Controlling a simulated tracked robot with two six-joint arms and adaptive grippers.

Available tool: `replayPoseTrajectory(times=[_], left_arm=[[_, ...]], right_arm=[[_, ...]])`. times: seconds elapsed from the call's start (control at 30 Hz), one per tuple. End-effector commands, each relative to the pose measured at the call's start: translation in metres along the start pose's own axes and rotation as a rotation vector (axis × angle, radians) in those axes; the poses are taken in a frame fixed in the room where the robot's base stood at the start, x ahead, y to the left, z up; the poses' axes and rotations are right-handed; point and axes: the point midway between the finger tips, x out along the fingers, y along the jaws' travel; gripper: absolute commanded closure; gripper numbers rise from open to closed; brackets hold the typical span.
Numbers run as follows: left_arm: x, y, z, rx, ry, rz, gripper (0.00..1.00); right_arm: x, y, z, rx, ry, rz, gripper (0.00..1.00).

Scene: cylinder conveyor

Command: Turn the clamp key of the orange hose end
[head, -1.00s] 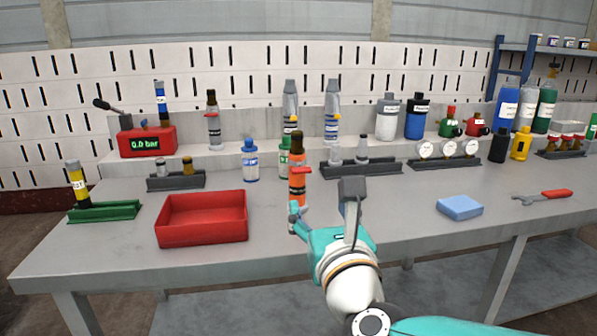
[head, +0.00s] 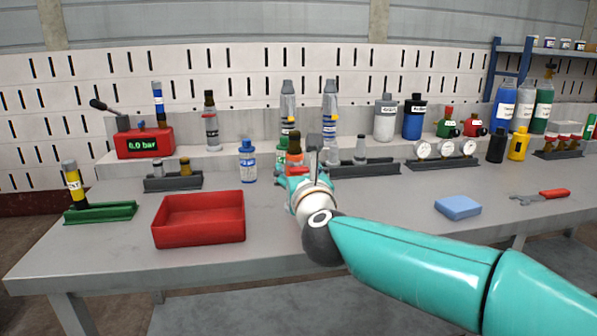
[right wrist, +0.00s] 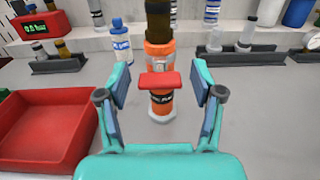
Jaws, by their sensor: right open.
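The orange hose end (right wrist: 161,92) stands upright on the bench in the right wrist view, with a dark brown top and a red clamp key (right wrist: 160,80) across its front. In the head view the orange hose end (head: 294,157) is mostly hidden behind my right arm, and its red key (head: 298,171) just shows. My right gripper (right wrist: 161,97) is open, with one finger on each side of the hose end and visible gaps to both. I cannot tell how far the fingertips reach in depth. My left gripper is not in view.
A red tray (head: 199,220) lies left of the hose end. A blue-capped bottle (head: 248,161) and a dark rack (head: 365,168) stand behind it to either side. A blue sponge (head: 458,206) and a red-handled wrench (head: 541,198) lie on the right, with free bench between.

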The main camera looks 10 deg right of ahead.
Motion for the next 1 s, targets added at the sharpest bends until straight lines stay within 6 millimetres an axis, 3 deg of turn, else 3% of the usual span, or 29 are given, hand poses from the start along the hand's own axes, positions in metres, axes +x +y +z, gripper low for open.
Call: replayPoseTrajectory(times=[0.23,0.6,1.0], left_arm=[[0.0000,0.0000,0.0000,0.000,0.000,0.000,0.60],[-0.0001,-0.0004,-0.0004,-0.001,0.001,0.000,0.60],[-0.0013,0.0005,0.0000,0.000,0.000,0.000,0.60]], right_arm=[[0.0004,0.0002,-0.0001,0.000,0.000,0.000,0.35],[-0.0003,0.0029,0.0000,0.000,0.000,0.000,0.95],[0.0000,0.0001,0.0003,-0.070,0.000,0.001,0.95]])
